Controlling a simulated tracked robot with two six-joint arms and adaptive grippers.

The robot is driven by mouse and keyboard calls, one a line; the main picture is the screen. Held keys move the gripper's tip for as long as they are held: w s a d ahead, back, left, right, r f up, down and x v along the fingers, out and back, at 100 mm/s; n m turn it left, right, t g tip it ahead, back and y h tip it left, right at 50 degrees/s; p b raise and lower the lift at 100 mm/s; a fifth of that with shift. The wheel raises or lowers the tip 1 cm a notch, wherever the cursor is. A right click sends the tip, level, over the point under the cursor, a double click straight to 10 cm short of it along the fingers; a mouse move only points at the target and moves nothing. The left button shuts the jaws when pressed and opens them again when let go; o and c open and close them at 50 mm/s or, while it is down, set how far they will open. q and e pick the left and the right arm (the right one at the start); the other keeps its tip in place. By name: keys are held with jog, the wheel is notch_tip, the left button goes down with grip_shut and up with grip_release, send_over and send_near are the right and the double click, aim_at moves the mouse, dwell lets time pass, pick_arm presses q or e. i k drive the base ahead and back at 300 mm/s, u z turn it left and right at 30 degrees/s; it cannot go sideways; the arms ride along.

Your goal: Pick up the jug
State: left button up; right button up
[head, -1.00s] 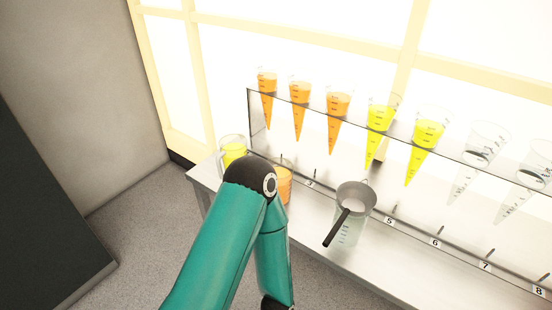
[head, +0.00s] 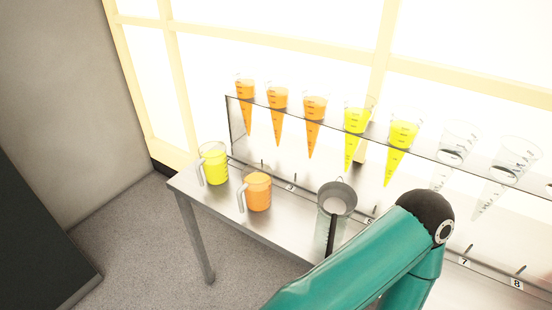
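Three jugs stand in a row on the metal table. The yellow jug (head: 215,170) is at the left end, holding yellow juice, with its handle to the left. The orange jug (head: 258,193) is beside it, holding orange juice, with its handle also to the left. A clear jug (head: 324,228) stands to their right with a strainer (head: 337,199) over its mouth, the dark handle pointing down towards me. A teal arm of mine reaches in from the bottom, its black joint to the right of the clear jug. Neither gripper shows.
A clear shelf (head: 310,131) behind the jugs holds several graduated cones: orange ones (head: 315,110) at left, yellow ones (head: 401,136) in the middle, empty ones (head: 455,145) at right. The table edge (head: 220,220) is bare near the left jugs.

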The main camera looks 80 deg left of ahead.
aim_at(213, 154)
jog(key=u, duration=0.6)
jog(key=i, duration=0.1)
jog(key=z, duration=1.25)
jog(key=k, duration=1.65)
jog(key=u, duration=1.3)
jog(key=i, duration=0.35)
jog(key=u, duration=0.4)
jog(key=k, duration=0.5)
jog(key=u, duration=0.2)
jog(key=i, duration=0.2)
jog(key=z, duration=0.05)
